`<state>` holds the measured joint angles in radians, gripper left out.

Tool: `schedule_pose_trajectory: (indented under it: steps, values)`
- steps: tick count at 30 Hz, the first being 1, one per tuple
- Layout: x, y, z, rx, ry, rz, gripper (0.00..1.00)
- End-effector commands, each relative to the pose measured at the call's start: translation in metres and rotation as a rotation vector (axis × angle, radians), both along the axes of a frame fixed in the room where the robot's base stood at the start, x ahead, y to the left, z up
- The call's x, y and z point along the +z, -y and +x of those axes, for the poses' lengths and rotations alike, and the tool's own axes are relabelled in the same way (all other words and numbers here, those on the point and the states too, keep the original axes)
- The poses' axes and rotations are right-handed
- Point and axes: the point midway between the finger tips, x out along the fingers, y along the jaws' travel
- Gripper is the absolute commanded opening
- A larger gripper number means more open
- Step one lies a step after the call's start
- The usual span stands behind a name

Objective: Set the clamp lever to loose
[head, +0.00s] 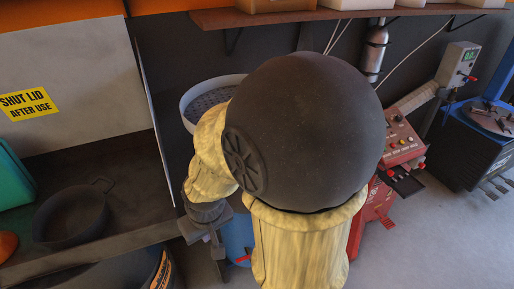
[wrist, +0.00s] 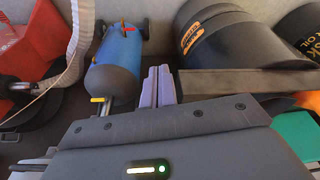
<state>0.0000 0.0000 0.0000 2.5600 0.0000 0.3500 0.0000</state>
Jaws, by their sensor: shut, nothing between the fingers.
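My gripper (wrist: 158,76) shows in the wrist view as two pale lavender fingers, shut together and empty. In the head view its dark end (head: 208,214) is partly hidden by my arm. A blue cylinder (wrist: 120,52) with a dark end lies just left of the fingers in the wrist view; a small red piece (wrist: 127,30) and a yellow piece (wrist: 97,99) show at it. Part of a blue body (head: 239,236) shows beside my gripper in the head view. I cannot tell which piece, if any, is the clamp lever, nor its setting.
A red machine (head: 399,137) with knobs stands right, partly behind my arm. A dark pan (head: 72,216) sits on the left bench, near a yellow sign (head: 28,103). A black drum (wrist: 228,42) lies right of the fingers in the wrist view. Grey floor is open at lower right.

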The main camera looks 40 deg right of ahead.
Motion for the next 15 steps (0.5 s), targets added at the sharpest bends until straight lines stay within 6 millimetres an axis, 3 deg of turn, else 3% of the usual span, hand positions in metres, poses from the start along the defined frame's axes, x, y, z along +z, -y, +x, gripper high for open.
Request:
schedule_pose_trajectory:
  steps: [8,15]
  values:
    - [-0.005,0.001,0.001,-0.004,0.003,0.000,0.00]
    - [-0.046,0.009,0.015,-0.055,0.034,-0.001,0.00]
